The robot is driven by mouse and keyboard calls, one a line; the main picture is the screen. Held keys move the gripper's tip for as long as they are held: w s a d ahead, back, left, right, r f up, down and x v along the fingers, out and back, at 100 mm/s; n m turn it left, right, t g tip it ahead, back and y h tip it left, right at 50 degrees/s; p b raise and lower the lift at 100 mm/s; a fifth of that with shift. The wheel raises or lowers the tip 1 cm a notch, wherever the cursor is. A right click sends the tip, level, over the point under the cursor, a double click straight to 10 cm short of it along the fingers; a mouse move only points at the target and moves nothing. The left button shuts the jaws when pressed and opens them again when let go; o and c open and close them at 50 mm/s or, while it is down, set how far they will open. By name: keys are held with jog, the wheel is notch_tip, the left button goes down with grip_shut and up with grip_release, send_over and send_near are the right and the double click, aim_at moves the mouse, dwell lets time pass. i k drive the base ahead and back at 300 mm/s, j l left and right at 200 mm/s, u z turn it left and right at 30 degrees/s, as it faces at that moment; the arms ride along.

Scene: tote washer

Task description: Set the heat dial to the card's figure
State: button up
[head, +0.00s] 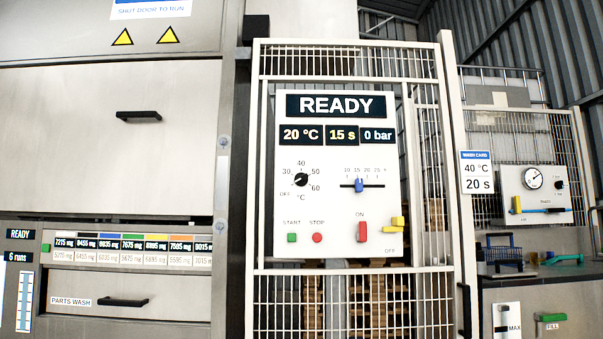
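The heat dial (301,180) is a round black knob on a white control panel (340,222) in the middle of the head view. Its scale shows OFF, 30, 40, 50 and 60 °C. The knob's white mark seems to point left, but it is too small to read exactly. The heat display (301,135) above it reads 20 °C. The wash card (477,172), right of the panel on a pale post, reads 40 °C and 20 s. My gripper is not in view.
The panel also has a READY display (335,105), a blue slider (359,185), a green START button (292,238), a red STOP button (317,238), a red ON lever (363,231) and a yellow handle (396,223). Wire mesh (350,305) surrounds it. A steel cabinet (110,165) stands left.

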aim_at(300, 179)
jog(key=i+j+z, duration=0.1)
jog(key=i+j, duration=1.45)
